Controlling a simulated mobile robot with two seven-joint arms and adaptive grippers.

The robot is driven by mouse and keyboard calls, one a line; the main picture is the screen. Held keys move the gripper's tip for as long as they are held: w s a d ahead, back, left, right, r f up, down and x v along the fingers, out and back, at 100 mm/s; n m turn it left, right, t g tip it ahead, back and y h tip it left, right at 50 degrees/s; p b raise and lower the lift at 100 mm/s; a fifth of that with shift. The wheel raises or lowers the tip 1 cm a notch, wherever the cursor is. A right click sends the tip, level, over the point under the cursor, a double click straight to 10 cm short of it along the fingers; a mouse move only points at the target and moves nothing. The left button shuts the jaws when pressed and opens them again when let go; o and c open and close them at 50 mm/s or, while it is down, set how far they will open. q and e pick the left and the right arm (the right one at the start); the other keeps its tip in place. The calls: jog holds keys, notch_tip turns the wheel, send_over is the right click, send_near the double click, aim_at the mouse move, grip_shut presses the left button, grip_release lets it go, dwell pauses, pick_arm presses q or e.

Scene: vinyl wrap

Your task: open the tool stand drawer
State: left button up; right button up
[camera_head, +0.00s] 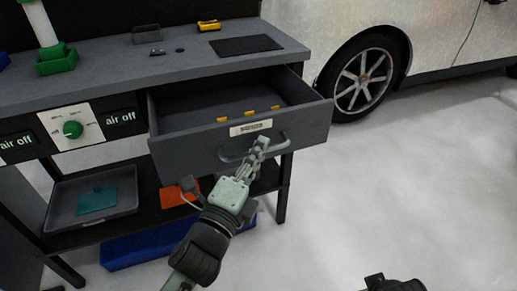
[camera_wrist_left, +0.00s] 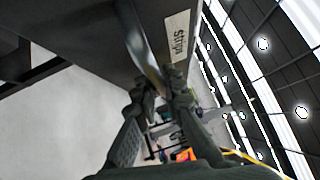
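The grey tool stand drawer (camera_head: 185,144) is pulled well out of the tool stand (camera_head: 100,75) in the head view, with several small yellow items inside. Its curved metal handle (camera_head: 232,155) is on the front panel, below a white label. My left gripper (camera_head: 261,146) is at the right part of this handle. In the left wrist view, the handle (camera_wrist_left: 143,50) runs between the fingertips of my left gripper (camera_wrist_left: 162,85), which look closed around it. The label (camera_wrist_left: 178,40) shows beside it.
A dark mat (camera_head: 246,45) and a green holder (camera_head: 57,60) are on the stand's top. A grey tray (camera_head: 62,215) is on the lower shelf, with a blue box (camera_head: 125,252) beneath. A car wheel (camera_head: 362,80) stands at the back right. The floor (camera_head: 400,170) right of the drawer is clear.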

pick_arm(q)
jog(key=o, duration=0.4)
jog(key=shift+o, duration=0.2)
jog(key=v, duration=1.2)
jog(key=w+a+f+n+g+y, duration=0.2)
jog(key=a+f+n+y, duration=0.2)
jog(key=a+f+n, duration=0.3)
jog(key=w+a+f+n+g+y, duration=0.2)
jog(key=a+f+n+y, duration=0.25)
jog(key=a+f, duration=0.35)
jog(key=s+a+f+n+g+y, duration=0.1)
jog(key=s+a+f+n+g, duration=0.3)
jog(key=f, duration=0.4)
jog(key=s+a+f+n+g+p, duration=0.1)
jog(key=s+a+f+n+g, duration=0.4)
jog(key=s+f+n, duration=0.3)
jog(key=shift+s+a+f+g+y, duration=0.15)
jog(key=shift+s+f+g+y, duration=0.25)
jog(key=shift+s+g, duration=0.3)
pick_arm(e)
jog(key=f, duration=0.3)
jog(key=shift+w+a, duration=0.25)
jog(key=shift+w, duration=0.05)
